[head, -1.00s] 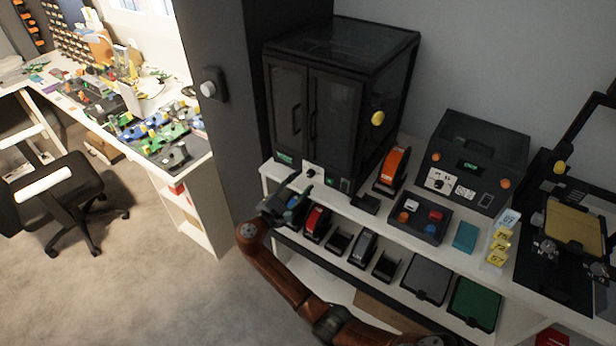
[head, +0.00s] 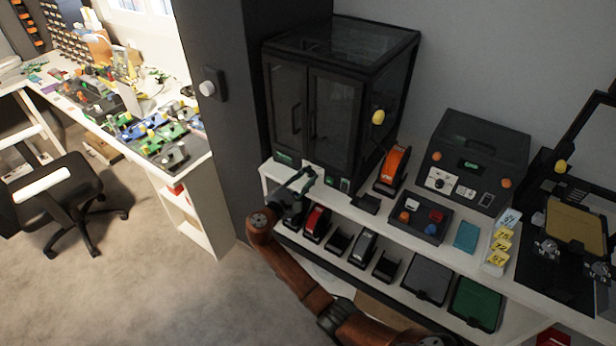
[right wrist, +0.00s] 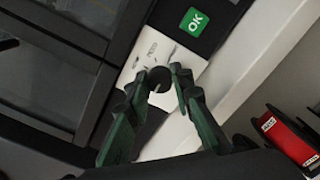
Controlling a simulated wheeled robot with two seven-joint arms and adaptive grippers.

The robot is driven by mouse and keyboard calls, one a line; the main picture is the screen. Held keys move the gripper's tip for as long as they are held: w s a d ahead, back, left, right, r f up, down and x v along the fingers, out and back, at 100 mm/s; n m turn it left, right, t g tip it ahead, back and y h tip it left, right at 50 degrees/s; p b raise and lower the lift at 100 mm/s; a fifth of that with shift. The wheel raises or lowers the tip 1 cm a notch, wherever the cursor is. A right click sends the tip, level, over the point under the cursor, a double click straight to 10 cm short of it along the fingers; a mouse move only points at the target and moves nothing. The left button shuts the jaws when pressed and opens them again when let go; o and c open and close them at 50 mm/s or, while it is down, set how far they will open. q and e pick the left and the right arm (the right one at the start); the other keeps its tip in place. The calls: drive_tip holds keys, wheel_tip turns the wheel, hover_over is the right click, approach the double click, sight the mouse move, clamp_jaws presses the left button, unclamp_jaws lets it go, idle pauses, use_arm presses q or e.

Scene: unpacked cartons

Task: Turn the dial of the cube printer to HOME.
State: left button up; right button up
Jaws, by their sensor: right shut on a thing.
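The cube printer (head: 335,120) is the black cabinet with two glazed doors on the white shelf. A white control panel with a dark round dial (right wrist: 159,78) is on its lower front. In the right wrist view the dial sits between the fingertips of my right gripper (right wrist: 161,82), which is shut on it. In the head view my right gripper (head: 304,180) reaches the panel and hides the dial. The markings on the panel (right wrist: 148,55) are too small to read. My left gripper is not in view.
A green OK label (right wrist: 194,22) is beside the panel. An orange device (head: 392,170) and a second dark machine (head: 478,150) stand to the right. Spools (head: 317,222) and bins fill the shelf below. A dark column (head: 225,130) is close on the left.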

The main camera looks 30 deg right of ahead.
clamp_jaws()
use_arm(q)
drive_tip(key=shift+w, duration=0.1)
